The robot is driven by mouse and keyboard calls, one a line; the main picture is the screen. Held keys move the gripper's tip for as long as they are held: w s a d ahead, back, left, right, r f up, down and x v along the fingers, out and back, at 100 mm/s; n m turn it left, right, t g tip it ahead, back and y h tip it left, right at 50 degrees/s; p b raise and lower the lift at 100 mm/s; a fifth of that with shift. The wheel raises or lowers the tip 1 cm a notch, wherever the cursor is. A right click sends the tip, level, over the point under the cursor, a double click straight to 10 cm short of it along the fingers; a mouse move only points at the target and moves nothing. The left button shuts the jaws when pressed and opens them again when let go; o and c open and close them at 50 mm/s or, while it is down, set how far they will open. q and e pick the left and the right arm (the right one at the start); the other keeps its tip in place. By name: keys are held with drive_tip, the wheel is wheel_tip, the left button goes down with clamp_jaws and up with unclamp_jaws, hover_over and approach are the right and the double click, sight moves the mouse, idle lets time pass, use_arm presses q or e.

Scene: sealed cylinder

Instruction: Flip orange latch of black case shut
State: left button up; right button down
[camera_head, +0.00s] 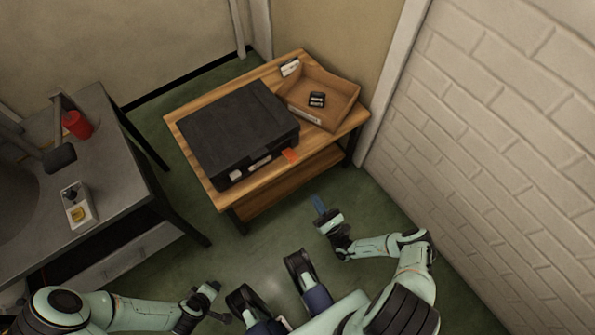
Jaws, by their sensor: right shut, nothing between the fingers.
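The black case (235,125) lies with its lid down on the wooden table. Its orange latch (291,155) shows at the right end of the case's front side and seems to stick outward; its exact angle is too small to tell.
A brown open tray (345,88) holding small dark items (317,99) stands right of the case. A grey bench (118,160) at left carries a red cup (77,124) and a small white box (78,207). A white brick wall (500,150) bounds the right. Green floor in front is clear.

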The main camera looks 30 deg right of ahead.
approach(290, 155)
drive_tip(key=w+f, duration=0.3)
drive_tip(key=f, duration=0.1)
use_arm(q)
drive_tip(key=shift+s, duration=0.1)
use_arm(e)
drive_tip(key=shift+w+d+r, duration=0.1)
drive_tip(key=shift+w+r, duration=0.15)
drive_tip(key=shift+r, duration=0.45)
drive_tip(key=shift+w+a+r, duration=0.1)
drive_tip(key=shift+w+r, duration=0.15)
drive_tip(key=shift+r, duration=0.45)
drive_tip(key=shift+w+d+r, duration=0.1)
drive_tip(key=shift+w+r, duration=0.15)
drive_tip(key=shift+r, duration=0.45)
use_arm(q)
drive_tip(key=shift+r, duration=0.1)
